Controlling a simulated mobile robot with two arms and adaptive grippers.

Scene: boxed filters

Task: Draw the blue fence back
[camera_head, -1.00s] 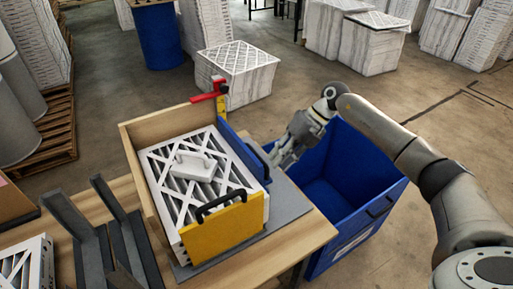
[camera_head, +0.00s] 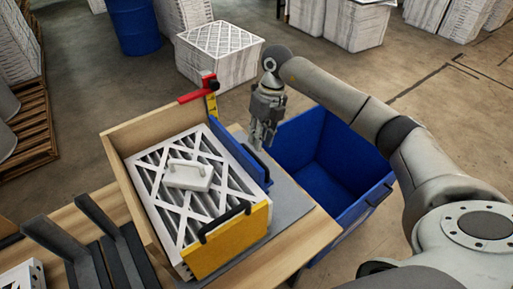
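The blue fence (camera_head: 236,153) stands upright along the right side of the filter in the wooden box frame. A dark handle (camera_head: 256,155) shows on its outer face. A white pleated filter (camera_head: 186,206) lies in the frame, with a white handled block (camera_head: 188,175) on top. A yellow fence (camera_head: 228,246) with a black handle closes the front. My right gripper (camera_head: 263,143) points down near the far end of the blue fence, close to its handle. Contact and the finger gap are unclear. My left gripper is out of view.
A red clamp (camera_head: 198,95) with a yellow part stands at the frame's back corner. An open blue bin (camera_head: 327,165) sits right of the wooden table (camera_head: 312,232). Dark upright brackets (camera_head: 84,240) stand at the left. Boxed filters (camera_head: 217,52) stand on the floor behind.

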